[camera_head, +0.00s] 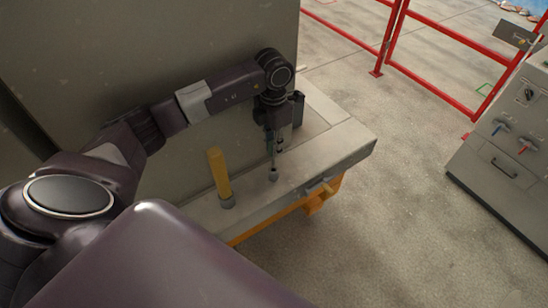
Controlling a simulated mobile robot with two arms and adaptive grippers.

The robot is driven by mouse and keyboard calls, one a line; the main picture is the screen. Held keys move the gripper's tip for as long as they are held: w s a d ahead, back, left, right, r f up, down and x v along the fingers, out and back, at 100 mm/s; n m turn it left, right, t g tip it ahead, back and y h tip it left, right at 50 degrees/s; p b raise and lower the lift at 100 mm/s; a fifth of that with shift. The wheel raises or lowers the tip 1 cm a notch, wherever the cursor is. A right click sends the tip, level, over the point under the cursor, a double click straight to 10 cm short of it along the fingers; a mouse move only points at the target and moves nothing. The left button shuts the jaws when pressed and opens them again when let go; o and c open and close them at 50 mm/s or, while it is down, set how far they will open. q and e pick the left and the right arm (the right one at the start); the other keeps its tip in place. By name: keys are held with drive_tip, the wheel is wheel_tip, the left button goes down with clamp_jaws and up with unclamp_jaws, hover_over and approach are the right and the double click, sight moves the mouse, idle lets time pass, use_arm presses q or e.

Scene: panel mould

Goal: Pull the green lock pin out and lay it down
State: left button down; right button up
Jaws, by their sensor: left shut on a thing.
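My left arm reaches in from the left over the grey bench top (345,137). My left gripper (273,150) points down near the front edge of the bench and is shut on a slim thing, which I take to be the lock pin. The pin is mostly hidden by the fingers, and I cannot make out its green colour. A small dark round fitting (273,175) sits on the bench directly below the fingertips. I cannot tell whether the pin is still inside it. My right gripper is not in view.
A yellow upright post (219,172) in a grey collar stands left of the gripper. A tall grey panel (170,50) rises behind my arm. The bench top is bare at its right end. A red barrier (440,32) and grey cabinet (510,150) stand at the right.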

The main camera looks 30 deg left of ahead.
use_arm(q)
drive_tip(key=shift+r, duration=0.15)
idle(0.4)
drive_tip(key=shift+r+p, duration=1.15)
drive_tip(key=shift+r, duration=0.85)
